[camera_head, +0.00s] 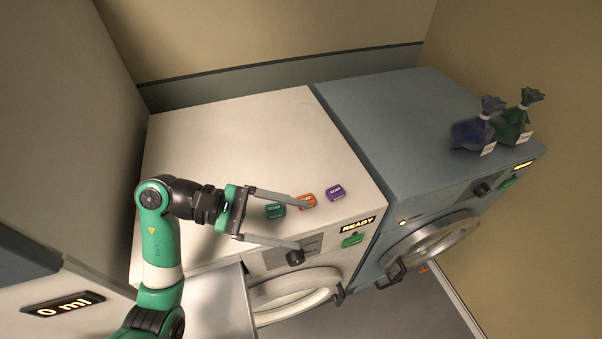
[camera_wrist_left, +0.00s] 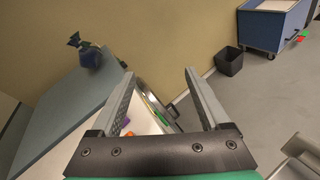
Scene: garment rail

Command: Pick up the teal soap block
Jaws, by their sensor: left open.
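The teal soap block (camera_head: 274,211) lies on top of the white washing machine (camera_head: 240,140), near its front edge. It is the leftmost of three soap blocks. An orange block (camera_head: 307,202) and a purple block (camera_head: 335,192) lie to its right. My left gripper (camera_head: 305,225) is open and empty. In the head view its fingers pass on either side of the teal block, pointing right. Its open fingers (camera_wrist_left: 160,88) show in the left wrist view, with no teal block visible there. The orange block (camera_wrist_left: 130,134) peeks out beside one finger. My right gripper is not in view.
A blue-grey machine (camera_head: 390,110) adjoins on the right, with a purple bag (camera_head: 473,132) and a green bag (camera_head: 517,122) on top. The white machine's READY display (camera_head: 357,225) and knob (camera_head: 295,257) are just below the blocks. Its top behind the blocks is clear.

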